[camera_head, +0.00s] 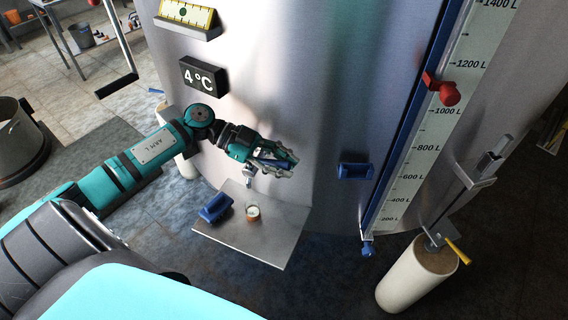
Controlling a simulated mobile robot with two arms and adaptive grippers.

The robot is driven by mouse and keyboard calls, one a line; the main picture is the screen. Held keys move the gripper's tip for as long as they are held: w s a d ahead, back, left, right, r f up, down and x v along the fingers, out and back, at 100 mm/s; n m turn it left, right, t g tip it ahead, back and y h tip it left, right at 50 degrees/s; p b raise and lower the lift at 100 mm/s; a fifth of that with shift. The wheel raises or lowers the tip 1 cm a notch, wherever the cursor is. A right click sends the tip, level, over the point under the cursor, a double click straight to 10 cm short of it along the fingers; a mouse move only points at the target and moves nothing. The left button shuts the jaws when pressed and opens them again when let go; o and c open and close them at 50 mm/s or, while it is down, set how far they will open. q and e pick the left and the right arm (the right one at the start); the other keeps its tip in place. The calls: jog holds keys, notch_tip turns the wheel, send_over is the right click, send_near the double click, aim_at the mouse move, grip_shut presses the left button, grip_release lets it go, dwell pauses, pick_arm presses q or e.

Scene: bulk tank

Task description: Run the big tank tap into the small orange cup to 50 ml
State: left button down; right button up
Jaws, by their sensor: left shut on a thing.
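The big tank (300,75) is a large shiny metal vessel that fills the middle of the view. My left gripper (280,162) is shut on the tap's handle, low on the tank's front; its fingers hide most of the handle. A short metal spout of the tap (249,178) shows just below the gripper. The small orange cup (253,214) stands upright on a grey shelf (270,244), below the spout. Its inside looks white; I cannot read the level. My right gripper is out of view.
A blue block-like object (215,208) lies on the shelf left of the cup. A blue bracket (355,171) and a litre scale (440,130) with a red marker (449,93) are on the tank's right. A 4 °C display (203,76) is above my arm.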

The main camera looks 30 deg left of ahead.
pick_arm(q)
jog(key=s+m+g+b, duration=0.1)
jog(key=s+m+g, duration=0.1)
jog(key=g, duration=0.1)
jog(key=shift+s+m+h, duration=0.1)
jog(key=shift+m+h, duration=0.2)
jog(key=shift+m, duration=0.1)
jog(key=c, duration=1.2)
grip_release()
jog(key=shift+o, duration=0.2)
jog(key=v, duration=1.2)
